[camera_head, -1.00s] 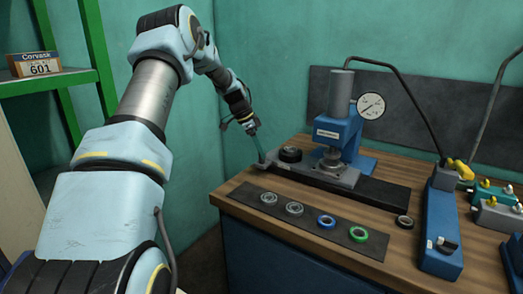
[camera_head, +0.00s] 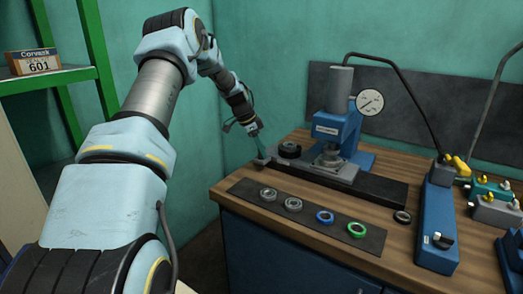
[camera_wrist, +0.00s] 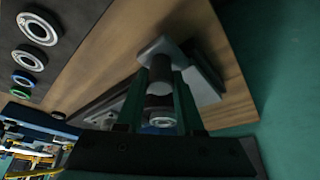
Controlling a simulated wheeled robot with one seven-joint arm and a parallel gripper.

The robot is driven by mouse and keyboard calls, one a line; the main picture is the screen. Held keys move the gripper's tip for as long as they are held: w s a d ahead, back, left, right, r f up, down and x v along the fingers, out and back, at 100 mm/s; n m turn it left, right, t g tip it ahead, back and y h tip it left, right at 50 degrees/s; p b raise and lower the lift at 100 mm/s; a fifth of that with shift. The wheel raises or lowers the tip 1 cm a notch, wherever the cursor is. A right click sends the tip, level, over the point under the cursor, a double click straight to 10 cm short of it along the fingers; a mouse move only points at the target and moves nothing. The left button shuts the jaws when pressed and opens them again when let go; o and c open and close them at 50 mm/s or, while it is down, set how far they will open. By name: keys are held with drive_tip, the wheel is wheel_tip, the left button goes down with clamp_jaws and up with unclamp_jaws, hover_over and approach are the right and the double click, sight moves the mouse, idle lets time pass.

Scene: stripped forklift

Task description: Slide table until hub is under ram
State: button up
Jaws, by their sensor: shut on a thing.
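The sliding table (camera_head: 339,172) is a grey plate under the blue press, set on a long dark rail. My gripper (camera_head: 262,156) is at the table's left end, shut on the dark upright handle (camera_wrist: 160,70). The handle shows between my green fingers in the wrist view. The fingers and wrist bar hide part of the table there.
A dark strip with several bearing rings (camera_head: 293,204) lies along the front edge of the wooden bench (camera_head: 226,190). A loose black ring (camera_head: 402,217) lies to its right. A blue pump unit (camera_head: 438,220) stands further right. A gauge (camera_head: 370,102) is on the press.

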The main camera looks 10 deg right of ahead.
clamp_jaws()
idle(0.7)
drive_tip(key=s+d+b, duration=0.3)
drive_tip(key=s+d, duration=0.2)
drive_tip(key=s, duration=0.1)
drive_tip(key=s+d+b, duration=0.3)
drive_tip(key=s+d, duration=0.3)
drive_tip(key=shift+d, duration=0.15)
drive_tip(key=o, duration=0.8)
unclamp_jaws()
drive_tip(key=shift+o, duration=0.2)
drive_tip(key=b+v, duration=0.2)
drive_tip(key=v, duration=0.8)
drive_tip(key=shift+r, duration=0.3)
